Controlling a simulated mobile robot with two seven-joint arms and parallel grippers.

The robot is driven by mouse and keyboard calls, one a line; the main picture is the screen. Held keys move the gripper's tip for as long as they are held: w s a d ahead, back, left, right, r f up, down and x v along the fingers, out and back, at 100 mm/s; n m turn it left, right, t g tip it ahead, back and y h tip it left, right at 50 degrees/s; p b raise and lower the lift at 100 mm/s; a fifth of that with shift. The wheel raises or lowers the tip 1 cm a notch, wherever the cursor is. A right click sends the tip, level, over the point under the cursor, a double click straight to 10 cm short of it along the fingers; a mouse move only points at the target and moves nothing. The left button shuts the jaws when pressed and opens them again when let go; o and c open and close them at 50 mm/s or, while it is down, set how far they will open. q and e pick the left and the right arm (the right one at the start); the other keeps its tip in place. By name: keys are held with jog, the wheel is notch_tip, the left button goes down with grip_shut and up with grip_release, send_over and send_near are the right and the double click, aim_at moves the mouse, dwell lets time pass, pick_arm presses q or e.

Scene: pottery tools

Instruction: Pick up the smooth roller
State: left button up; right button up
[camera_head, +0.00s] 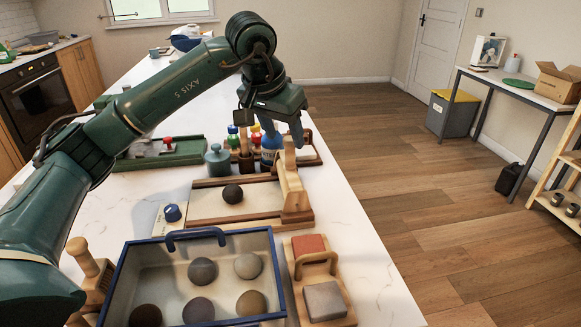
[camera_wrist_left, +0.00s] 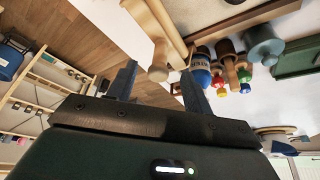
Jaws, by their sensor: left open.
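A pale wooden roller (camera_head: 291,185) lies across the right end of a wood-framed board, its knobbed handle pointing to the far side. I take it as the smooth roller, though its surface is too small to judge. In the left wrist view its handle end (camera_wrist_left: 158,62) shows between the fingertips, with the body running off the top. My left gripper (camera_head: 282,132) is open and empty, just beyond and above the handle; it also shows in the left wrist view (camera_wrist_left: 160,70). Contact cannot be told. My right gripper is not in view.
A dark clay ball (camera_head: 233,194) sits on the board. Bottles and tools (camera_head: 245,150) crowd close behind the gripper. A blue-rimmed tray (camera_head: 123,270) with several balls stands in front. Another wooden roller-like tool (camera_head: 85,260) is at lower left. The counter's right edge is near.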

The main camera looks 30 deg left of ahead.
aim_at(289, 148)
pick_arm(q)
jog(key=shift+p+x, duration=0.4)
jog(key=shift+x, duration=2.65)
jog(key=shift+c, duration=0.4)
grip_shut()
